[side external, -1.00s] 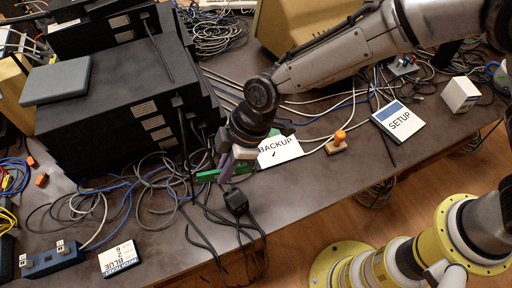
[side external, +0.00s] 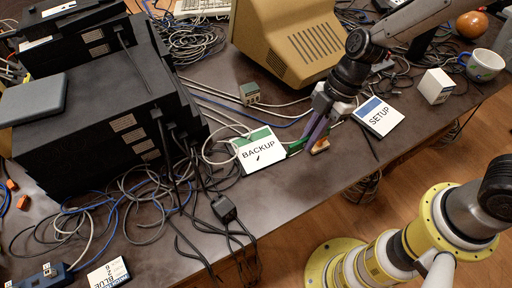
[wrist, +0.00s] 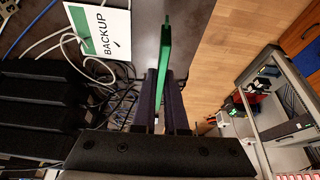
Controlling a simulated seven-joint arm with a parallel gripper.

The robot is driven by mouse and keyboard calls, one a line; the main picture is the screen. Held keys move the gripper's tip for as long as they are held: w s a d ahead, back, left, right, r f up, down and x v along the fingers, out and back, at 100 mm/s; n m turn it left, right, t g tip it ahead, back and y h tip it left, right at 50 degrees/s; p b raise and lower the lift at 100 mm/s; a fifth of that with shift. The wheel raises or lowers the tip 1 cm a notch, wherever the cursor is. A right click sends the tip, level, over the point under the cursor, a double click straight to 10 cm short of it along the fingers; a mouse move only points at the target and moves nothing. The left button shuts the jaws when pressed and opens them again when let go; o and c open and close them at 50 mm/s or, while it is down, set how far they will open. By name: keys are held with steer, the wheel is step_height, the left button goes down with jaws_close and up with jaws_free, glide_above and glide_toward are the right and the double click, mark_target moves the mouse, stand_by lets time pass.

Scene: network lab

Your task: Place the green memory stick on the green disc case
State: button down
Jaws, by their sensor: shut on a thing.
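My gripper (side external: 311,142) is shut on the green memory stick (side external: 297,146), which sticks out toward the left in the side view. In the wrist view the stick (wrist: 165,45) is a long thin green bar between my dark fingers (wrist: 163,85). The green disc case (side external: 260,158) is a flat white square marked BACKUP with a green band, lying on the table just left of my gripper. It shows at the upper left of the wrist view (wrist: 112,20). The stick's end appears close to the case's right edge; I cannot tell whether they touch.
A blue-banded case marked SETUP (side external: 379,116) lies to the right. Loose cables (side external: 150,190) cover much of the table left of the green case. A beige monitor (side external: 285,45) stands behind. The table's front edge is near.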

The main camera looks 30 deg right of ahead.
glide_above(252, 151)
steer(key=d, duration=0.2)
steer(key=f, duration=0.8)
steer(key=shift+s+a+f, duration=0.1)
steer(key=shift+s+f, duration=0.1)
steer(key=shift+s, duration=0.2)
steer(key=shift+w+a+f, duration=0.25)
steer(key=shift+w+f, duration=0.1)
steer(key=shift+f, duration=0.25)
steer(key=shift+w+f, duration=0.1)
steer(key=shift+f, duration=1.45)
steer(key=shift+f, duration=0.2)
steer(key=c, duration=1)
jaws_free()
steer(key=shift+o, duration=0.2)
